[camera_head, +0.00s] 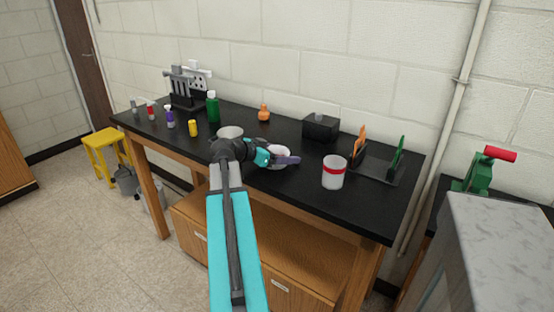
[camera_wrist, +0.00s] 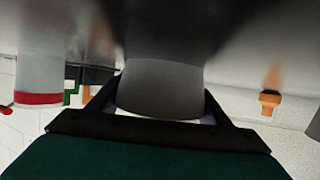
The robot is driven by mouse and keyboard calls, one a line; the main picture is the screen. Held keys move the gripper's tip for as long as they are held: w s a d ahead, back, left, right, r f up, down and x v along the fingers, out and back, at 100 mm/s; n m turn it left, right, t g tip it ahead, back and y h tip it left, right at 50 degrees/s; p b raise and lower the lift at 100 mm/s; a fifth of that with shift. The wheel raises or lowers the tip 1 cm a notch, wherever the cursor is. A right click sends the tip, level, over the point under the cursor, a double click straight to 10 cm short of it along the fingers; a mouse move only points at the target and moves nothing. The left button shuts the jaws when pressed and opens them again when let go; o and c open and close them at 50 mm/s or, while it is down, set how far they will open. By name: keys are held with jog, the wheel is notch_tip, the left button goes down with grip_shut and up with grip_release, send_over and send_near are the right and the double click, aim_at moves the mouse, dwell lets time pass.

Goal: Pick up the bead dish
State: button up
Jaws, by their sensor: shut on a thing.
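A small pale round dish (camera_head: 281,150), which looks like the bead dish, is at my gripper (camera_head: 288,160), near the front edge of the black table. My gripper is shut on it, with dark fingers around its side. In the wrist view, the dish's grey curved wall (camera_wrist: 160,85) fills the space between the two fingers of my gripper (camera_wrist: 162,92). Its contents are hidden. I cannot tell whether the dish touches the tabletop.
A white cup with a red band (camera_head: 333,172) stands to the right, beside a dark holder (camera_head: 372,170) with orange and green pieces. A black box (camera_head: 320,127) and an orange bottle (camera_head: 264,113) are behind.

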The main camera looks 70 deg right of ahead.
jog(key=shift+r, duration=0.2)
